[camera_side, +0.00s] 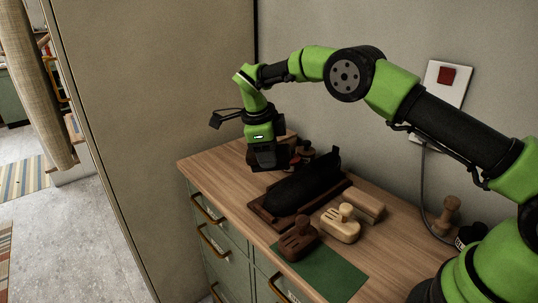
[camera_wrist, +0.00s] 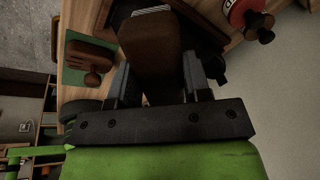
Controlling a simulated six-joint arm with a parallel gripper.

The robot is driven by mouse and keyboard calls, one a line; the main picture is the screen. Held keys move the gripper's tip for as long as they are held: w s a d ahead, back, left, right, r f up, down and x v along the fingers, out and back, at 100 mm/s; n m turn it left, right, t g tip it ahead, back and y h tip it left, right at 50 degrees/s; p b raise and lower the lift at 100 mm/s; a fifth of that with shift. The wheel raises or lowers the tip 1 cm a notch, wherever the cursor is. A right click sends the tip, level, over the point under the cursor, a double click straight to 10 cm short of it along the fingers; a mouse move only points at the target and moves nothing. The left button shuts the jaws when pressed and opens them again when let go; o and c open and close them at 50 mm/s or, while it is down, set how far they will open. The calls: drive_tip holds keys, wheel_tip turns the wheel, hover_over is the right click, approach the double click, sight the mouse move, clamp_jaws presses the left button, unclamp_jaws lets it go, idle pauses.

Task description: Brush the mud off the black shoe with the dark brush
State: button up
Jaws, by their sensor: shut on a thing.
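The black shoe (camera_side: 303,187) lies on a dark wooden board (camera_side: 268,222) on the bench, its sole and toe direction hard to make out. My gripper (camera_side: 268,163) is at the far left end of the shoe, pointing down. It is shut on the dark brush (camera_wrist: 152,45), a dark brown block between the two fingers in the wrist view, with a pale grey strip at its far end. In the side view the brush is mostly hidden by the gripper, and I cannot tell whether it touches the shoe. No mud shows clearly on the shoe.
Small tins (camera_side: 305,150) stand behind the shoe. The wall is close behind the bench.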

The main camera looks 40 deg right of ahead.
drive_tip(key=shift+v, duration=1.5)
drive_tip(key=shift+s, duration=0.1)
